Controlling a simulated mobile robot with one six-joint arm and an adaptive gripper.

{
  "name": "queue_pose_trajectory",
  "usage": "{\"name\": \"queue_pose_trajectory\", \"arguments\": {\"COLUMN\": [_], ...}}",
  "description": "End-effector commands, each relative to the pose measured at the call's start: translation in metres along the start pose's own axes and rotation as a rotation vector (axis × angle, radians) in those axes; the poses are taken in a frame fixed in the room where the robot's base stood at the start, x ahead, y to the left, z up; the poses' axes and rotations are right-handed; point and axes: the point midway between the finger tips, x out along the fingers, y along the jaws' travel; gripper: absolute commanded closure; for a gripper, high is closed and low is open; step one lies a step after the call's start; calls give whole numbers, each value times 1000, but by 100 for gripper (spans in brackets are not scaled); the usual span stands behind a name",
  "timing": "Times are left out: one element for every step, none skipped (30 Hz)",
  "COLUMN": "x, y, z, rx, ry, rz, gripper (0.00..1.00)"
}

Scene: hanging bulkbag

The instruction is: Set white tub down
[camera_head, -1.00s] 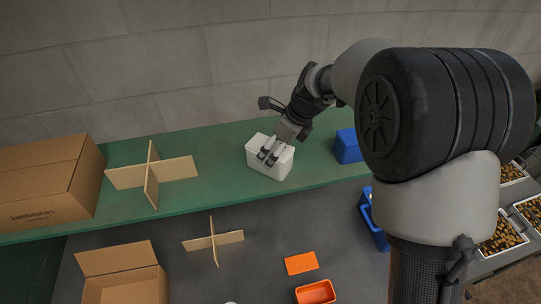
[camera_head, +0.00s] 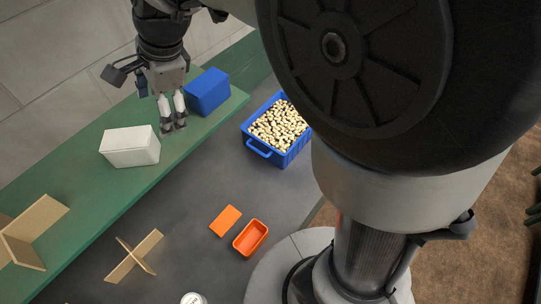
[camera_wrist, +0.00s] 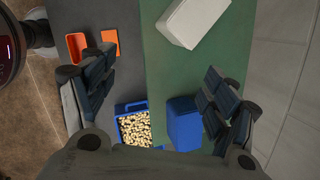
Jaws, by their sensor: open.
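The white tub (camera_head: 130,147) stands upright on the green shelf (camera_head: 92,187), with its lid-like top facing up. It also shows at the top of the wrist view (camera_wrist: 193,20). My gripper (camera_head: 173,126) is to the right of the tub in the head view, apart from it, and points down near the shelf's front edge. In the wrist view my gripper (camera_wrist: 150,92) has its fingers wide apart with nothing between them.
A blue box (camera_head: 207,91) stands on the shelf just right of my gripper. Below are a blue crate (camera_head: 262,149) of pale pieces, an orange bin (camera_head: 250,238), an orange lid (camera_head: 225,220) and a cardboard divider (camera_head: 133,256). Another divider (camera_head: 30,232) stands on the shelf at left.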

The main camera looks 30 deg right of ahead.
Motion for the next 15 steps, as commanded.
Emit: {"name": "queue_pose_trajectory", "arguments": {"x": [-23,-32,-44,-52,-59,-67,-73,-77,-82,-84,-86,-88,-88,-88,-88], "y": [22,34,51,64,78,96,110,123,141,154,166,181,191,200,210], "z": [-11,-17,-25,-31,-36,-44,-49,-54,-61,-65,-70,-74,-78,-81,-85], "rx": [-127,-210,-318,-401,-483,-591,-672,-751,-854,-928,-996,-1082,-1141,-1194,-1256], "ry": [29,46,72,92,112,141,162,183,212,231,251,274,289,303,319], "rz": [-21,-27,-34,-36,-37,-35,-32,-27,-17,-9,2,16,28,40,55], "gripper": [21,21,21,21,21,21,21,21,21,21,21,21,21,21,21]}}
